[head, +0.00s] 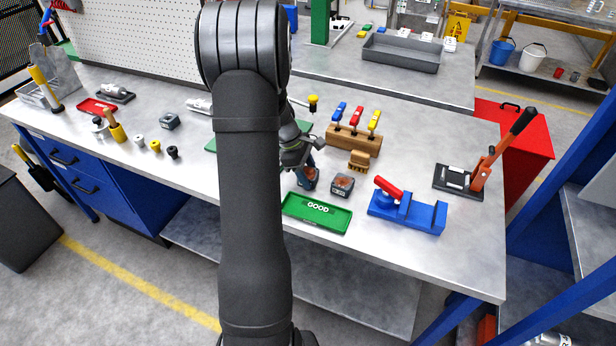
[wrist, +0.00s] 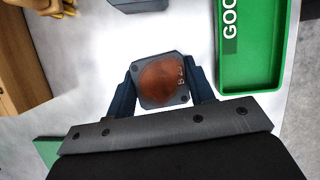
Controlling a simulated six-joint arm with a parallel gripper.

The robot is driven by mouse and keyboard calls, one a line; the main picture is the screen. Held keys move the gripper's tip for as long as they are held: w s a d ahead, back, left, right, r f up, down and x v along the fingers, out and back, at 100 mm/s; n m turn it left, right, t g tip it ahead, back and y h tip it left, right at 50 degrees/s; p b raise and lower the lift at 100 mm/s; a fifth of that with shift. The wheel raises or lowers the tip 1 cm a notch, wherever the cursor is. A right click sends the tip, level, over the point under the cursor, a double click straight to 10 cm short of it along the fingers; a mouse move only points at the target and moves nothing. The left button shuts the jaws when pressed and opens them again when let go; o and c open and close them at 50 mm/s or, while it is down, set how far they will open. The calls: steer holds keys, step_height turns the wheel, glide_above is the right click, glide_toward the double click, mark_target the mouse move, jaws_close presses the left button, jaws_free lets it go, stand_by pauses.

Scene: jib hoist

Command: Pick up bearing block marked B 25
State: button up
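A grey bearing block (wrist: 161,84) with a rust-brown patch on its top sits between the two fingers of my gripper (wrist: 162,82) in the wrist view. Small pale marking near its right edge seems to start with B 2; I cannot read the rest. The fingers lie close along both sides, and I cannot tell whether they press on it. In the head view my gripper (head: 304,172) is low over the bench, left of a second grey block (head: 342,185) with a brownish top. A block's edge (wrist: 139,5) also shows at the top of the wrist view.
A green tray marked GOOD (head: 331,224) lies in front of the second block. A blue vise (head: 424,218) with a red handle is to the right. Another grey block (head: 169,121) is far left.

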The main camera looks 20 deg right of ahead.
steer(key=c, duration=0.6)
steer(key=shift+r, duration=0.1)
